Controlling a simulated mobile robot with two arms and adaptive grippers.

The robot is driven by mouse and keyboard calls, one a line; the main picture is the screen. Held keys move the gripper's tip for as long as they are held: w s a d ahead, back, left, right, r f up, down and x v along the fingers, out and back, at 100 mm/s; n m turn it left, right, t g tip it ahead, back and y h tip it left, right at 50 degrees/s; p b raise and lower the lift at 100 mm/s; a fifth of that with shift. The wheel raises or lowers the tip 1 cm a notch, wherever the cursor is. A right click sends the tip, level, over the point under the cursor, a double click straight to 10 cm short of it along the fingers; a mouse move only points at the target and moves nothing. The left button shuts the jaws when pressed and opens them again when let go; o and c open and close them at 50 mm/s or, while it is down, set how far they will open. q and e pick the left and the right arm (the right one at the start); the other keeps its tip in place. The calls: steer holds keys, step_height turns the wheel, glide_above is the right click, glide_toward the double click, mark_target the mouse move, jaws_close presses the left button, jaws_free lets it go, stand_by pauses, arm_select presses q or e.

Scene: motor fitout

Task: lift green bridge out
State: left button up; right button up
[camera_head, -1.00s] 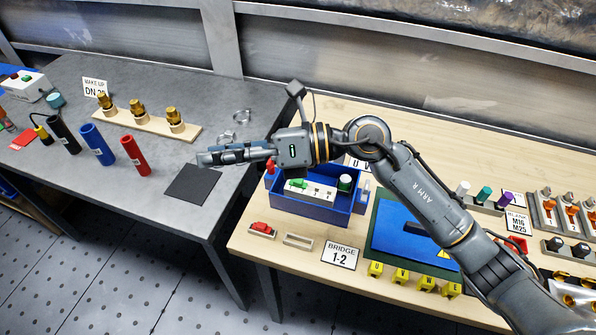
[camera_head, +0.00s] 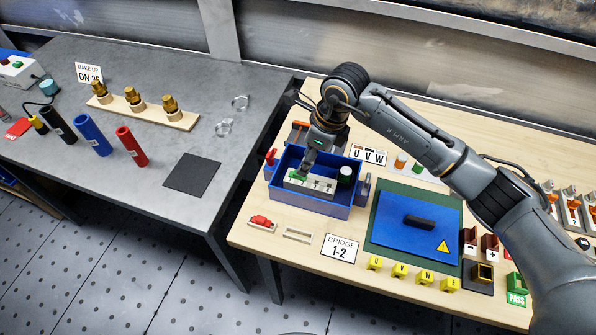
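The blue box (camera_head: 308,204) stands on the wooden bench with a pale numbered terminal strip (camera_head: 318,187) inside. The small green bridge (camera_head: 293,178) is at the left end of this strip. My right gripper (camera_head: 303,174) points down into the box, with its fingertips at the green bridge and partly covering it. The fingers are too small and overlapped to tell whether they are open or shut on it. My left gripper is out of view.
A round green-topped part (camera_head: 345,175) sits in the box's right side. In front lie a red part in a holder (camera_head: 261,222), an empty pale holder (camera_head: 297,234) and a BRIDGE 1-2 sign (camera_head: 341,248). A blue panel (camera_head: 400,240) lies to the right.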

mark_target(298, 177)
steer(key=shift+a+f+p, duration=0.25)
steer(key=shift+f+p, duration=0.05)
steer(key=shift+f, duration=0.15)
steer(key=p+x, duration=0.2)
steer(key=x, duration=0.2)
steer(key=shift+w+a+f, duration=0.15)
steer(key=shift+a+f, duration=0.1)
steer(key=shift+f, duration=0.05)
jaws_close()
